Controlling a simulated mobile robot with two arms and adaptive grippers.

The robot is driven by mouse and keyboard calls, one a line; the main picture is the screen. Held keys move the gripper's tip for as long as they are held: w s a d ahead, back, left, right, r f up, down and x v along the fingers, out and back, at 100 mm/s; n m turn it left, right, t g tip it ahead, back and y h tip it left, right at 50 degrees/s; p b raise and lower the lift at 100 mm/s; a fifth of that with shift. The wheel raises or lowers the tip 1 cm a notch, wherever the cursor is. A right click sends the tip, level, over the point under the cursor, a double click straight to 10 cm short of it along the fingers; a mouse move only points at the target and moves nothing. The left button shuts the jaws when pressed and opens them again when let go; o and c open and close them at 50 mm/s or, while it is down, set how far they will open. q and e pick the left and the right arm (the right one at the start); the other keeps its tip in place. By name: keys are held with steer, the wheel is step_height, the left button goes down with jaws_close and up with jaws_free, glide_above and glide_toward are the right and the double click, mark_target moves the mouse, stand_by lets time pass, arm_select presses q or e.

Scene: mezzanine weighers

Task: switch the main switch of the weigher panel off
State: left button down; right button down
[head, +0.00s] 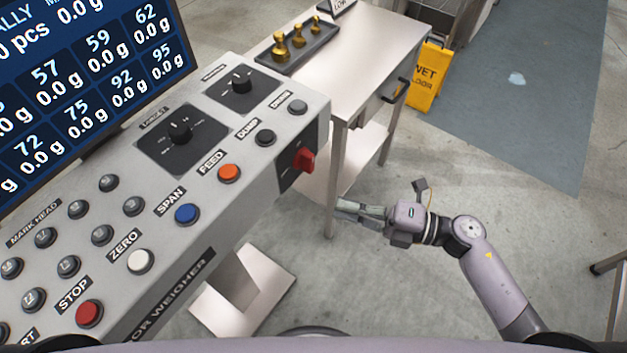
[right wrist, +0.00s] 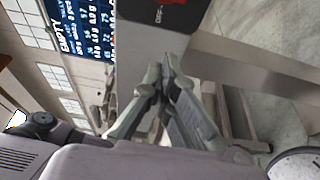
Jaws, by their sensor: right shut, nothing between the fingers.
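The weigher panel (head: 255,190) fills the left of the head view, a grey sloped console with buttons and dials. Its main switch appears to be the red knob (head: 303,160) on a black plate on the console's right end face; its exact turn position is hard to tell. My right gripper (head: 342,208) is shut and empty, apart from the switch, below and right of it, pointing left toward the console. In the right wrist view the fingertips (right wrist: 165,68) meet below the black plate (right wrist: 150,10), where the red knob is mostly cut off. My left gripper is out of view.
A steel table (head: 385,45) with a tray (head: 315,52) of brass weights stands behind the console; its near leg is close to my right fingers. Floor right of the console is open around my arm.

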mark_target(306, 161)
steer(key=p+x, duration=0.1)
steer(key=x, duration=0.4)
steer(key=p+x, duration=0.1)
steer(key=x, duration=0.4)
steer(key=shift+d+r+p, duration=0.1)
steer(key=shift+r+p, duration=0.1)
steer(key=shift+p, duration=0.2)
steer(key=w, duration=0.1)
steer(key=w+d, duration=0.1)
steer(key=shift+w+d+f, duration=0.15)
steer(key=shift+w+d, duration=0.2)
steer(key=shift+w+d+p, duration=0.3)
